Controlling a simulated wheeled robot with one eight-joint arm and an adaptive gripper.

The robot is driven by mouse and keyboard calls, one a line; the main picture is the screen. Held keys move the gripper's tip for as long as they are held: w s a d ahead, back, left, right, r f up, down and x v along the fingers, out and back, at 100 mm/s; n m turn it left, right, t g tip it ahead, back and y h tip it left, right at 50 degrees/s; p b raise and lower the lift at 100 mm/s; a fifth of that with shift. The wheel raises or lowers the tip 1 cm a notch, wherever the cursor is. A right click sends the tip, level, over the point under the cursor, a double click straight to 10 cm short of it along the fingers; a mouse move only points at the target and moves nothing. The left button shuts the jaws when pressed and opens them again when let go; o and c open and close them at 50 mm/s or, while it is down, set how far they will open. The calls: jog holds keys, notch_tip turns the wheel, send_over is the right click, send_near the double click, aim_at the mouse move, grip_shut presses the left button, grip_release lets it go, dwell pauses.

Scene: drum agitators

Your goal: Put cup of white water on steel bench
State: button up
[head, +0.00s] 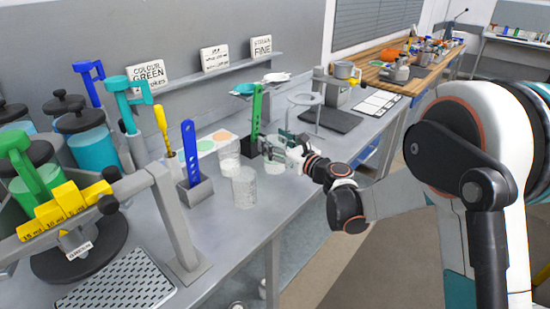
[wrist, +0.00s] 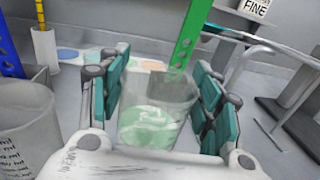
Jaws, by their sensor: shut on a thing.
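My gripper (head: 285,148) is over the front part of the grey steel bench (head: 222,228), past the blue-handled holder. In the wrist view my gripper (wrist: 160,108) has its teal pads on both sides of a clear cup (wrist: 153,122). The cup is upright and holds a pale greenish-white liquid with a swirled surface.
A printed cup (head: 244,188) stands left of my gripper, with another clear cup (head: 228,148) behind it. A green strip (head: 256,112) in a black holder and a ring stand (head: 305,100) are close by. Bare bench lies in front of the printed cup.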

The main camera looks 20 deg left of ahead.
jog(key=shift+f+b, duration=0.75)
jog(key=shift+f, duration=1.4)
jog(key=shift+f, duration=0.15)
jog(key=o, duration=1.7)
